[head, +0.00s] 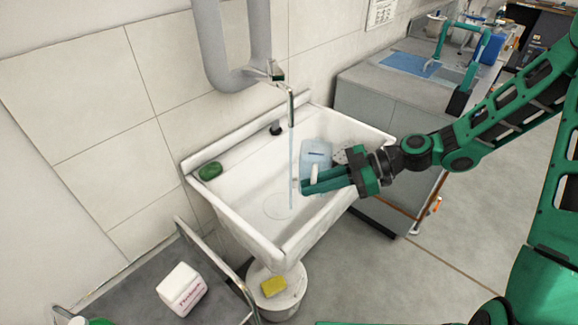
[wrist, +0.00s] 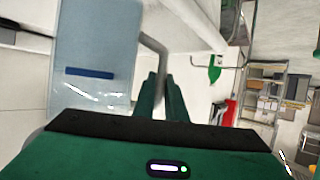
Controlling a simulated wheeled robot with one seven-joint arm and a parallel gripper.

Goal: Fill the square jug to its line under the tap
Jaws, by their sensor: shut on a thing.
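The square jug (head: 316,150) is pale, see-through blue with a dark blue line on its side. It is held over the right part of the white sink (head: 250,232). My gripper (head: 310,184) is shut on its pale handle. In the wrist view the jug (wrist: 95,40) stands left of my fingers (wrist: 160,95), with its handle (wrist: 155,42) between them. The tap (head: 291,105) is running. A thin stream (head: 291,150) falls into the basin, just left of the jug in the picture. I cannot make out any water level in the jug.
A green sponge (head: 210,171) lies on the sink's left rim. A yellow sponge (head: 273,286) lies on a round white stand below. A white container (head: 181,289) sits on the cart at front left. A grey counter (head: 385,88) is behind at right.

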